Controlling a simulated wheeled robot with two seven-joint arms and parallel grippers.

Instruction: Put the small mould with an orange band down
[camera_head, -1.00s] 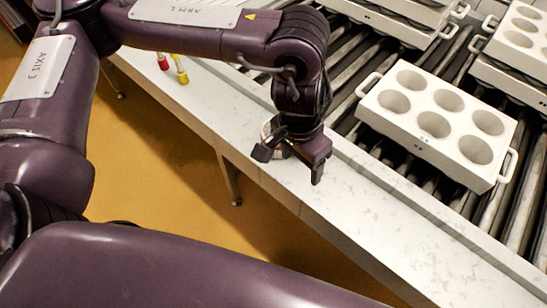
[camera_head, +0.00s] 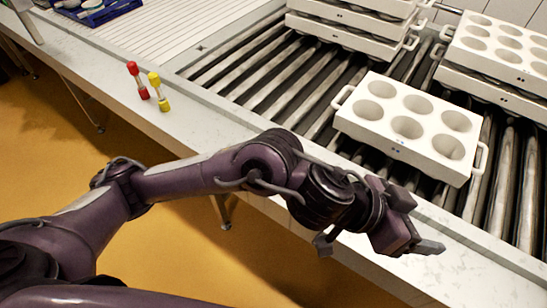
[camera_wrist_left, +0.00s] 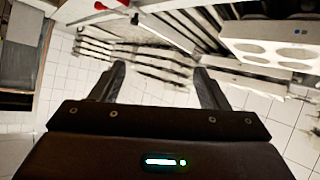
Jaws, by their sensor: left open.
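My left gripper (camera_head: 378,246) is open over the front edge of the pale marble counter, in front of the roller conveyor. Its two fingers are spread wide. In the left wrist view the jaws (camera_wrist_left: 162,78) are apart with nothing between them. I cannot make out a small mould with an orange band in any current view; the arm and gripper cover part of the counter. My right gripper is not in view.
A white six-hole mould block (camera_head: 412,130) lies on the rollers (camera_head: 305,85). More blocks are stacked behind (camera_head: 350,38) and at the right (camera_head: 500,45). A blue crate (camera_head: 105,14) is at top left.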

